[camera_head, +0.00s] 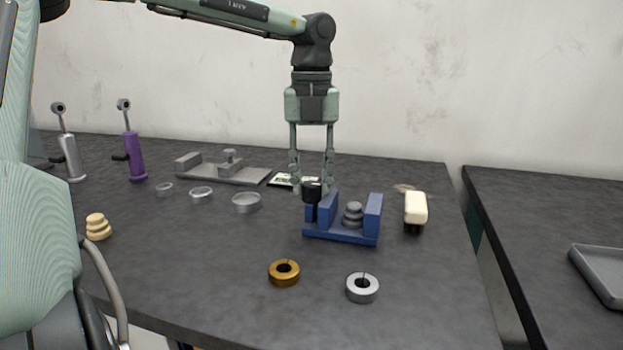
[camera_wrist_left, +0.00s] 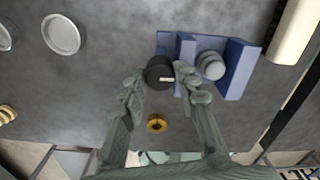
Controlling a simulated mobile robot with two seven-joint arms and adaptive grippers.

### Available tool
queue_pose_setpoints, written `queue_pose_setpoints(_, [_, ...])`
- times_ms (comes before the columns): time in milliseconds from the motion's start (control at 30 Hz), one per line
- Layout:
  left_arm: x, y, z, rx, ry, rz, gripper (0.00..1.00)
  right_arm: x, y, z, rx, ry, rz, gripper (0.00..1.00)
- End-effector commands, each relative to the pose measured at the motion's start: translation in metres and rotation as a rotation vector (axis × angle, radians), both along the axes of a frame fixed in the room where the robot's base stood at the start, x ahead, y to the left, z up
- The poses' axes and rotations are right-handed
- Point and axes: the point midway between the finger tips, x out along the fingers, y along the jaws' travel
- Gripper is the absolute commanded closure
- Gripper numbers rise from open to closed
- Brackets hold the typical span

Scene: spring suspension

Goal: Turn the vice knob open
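The blue vice (camera_head: 340,235) stands on the dark table and holds a grey stepped part (camera_head: 352,214) between its jaws. Its black knob (camera_head: 312,188) is at the vice's left end. The knob also shows in the left wrist view (camera_wrist_left: 159,74), with a pale mark on it. My left gripper (camera_head: 312,188) points straight down over the knob, one finger on each side of it. The fingers look spread, with a small gap at the left one; contact at the right one (camera_wrist_left: 182,70) is unclear. My right gripper is in neither view.
A cream block (camera_head: 415,207) stands right of the vice. A gold ring (camera_head: 284,272) and a silver ring (camera_head: 362,287) lie in front. Shallow round dishes (camera_head: 246,203), a grey fixture (camera_head: 228,172) and a purple shock body (camera_head: 135,155) are to the left.

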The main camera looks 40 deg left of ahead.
Motion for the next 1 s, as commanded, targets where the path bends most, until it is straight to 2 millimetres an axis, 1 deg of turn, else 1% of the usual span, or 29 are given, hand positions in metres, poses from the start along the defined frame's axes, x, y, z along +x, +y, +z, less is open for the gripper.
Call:
queue_pose_setpoints(33, [0.000, 0.000, 0.000, -0.001, -0.001, 0.000, 0.63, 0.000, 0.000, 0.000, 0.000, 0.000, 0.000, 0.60])
queue_pose_setpoints(133, [0.000, 0.000, 0.000, -0.001, -0.001, 0.000, 0.51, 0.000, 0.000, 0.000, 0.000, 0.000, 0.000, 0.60])
queue_pose_setpoints(167, [0.000, 0.000, 0.000, -0.001, -0.001, -0.001, 0.49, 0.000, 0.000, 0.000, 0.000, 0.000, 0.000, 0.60])
queue_pose_setpoints(433, [0.000, 0.000, 0.001, 0.000, -0.001, -0.002, 0.49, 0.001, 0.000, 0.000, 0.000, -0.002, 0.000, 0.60])
queue_pose_setpoints(533, [0.001, 0.000, 0.007, 0.001, -0.002, -0.002, 0.49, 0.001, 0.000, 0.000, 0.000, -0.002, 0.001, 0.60])
queue_pose_setpoints(667, [0.001, 0.000, 0.028, 0.003, -0.006, 0.000, 0.49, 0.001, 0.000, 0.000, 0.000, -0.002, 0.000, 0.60])
queue_pose_setpoints(900, [0.001, 0.000, 0.080, 0.002, -0.005, 0.000, 0.49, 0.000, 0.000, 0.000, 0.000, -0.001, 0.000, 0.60])
queue_pose_setpoints(1000, [0.001, 0.000, 0.097, 0.002, -0.004, 0.000, 0.49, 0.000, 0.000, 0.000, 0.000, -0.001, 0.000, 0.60])
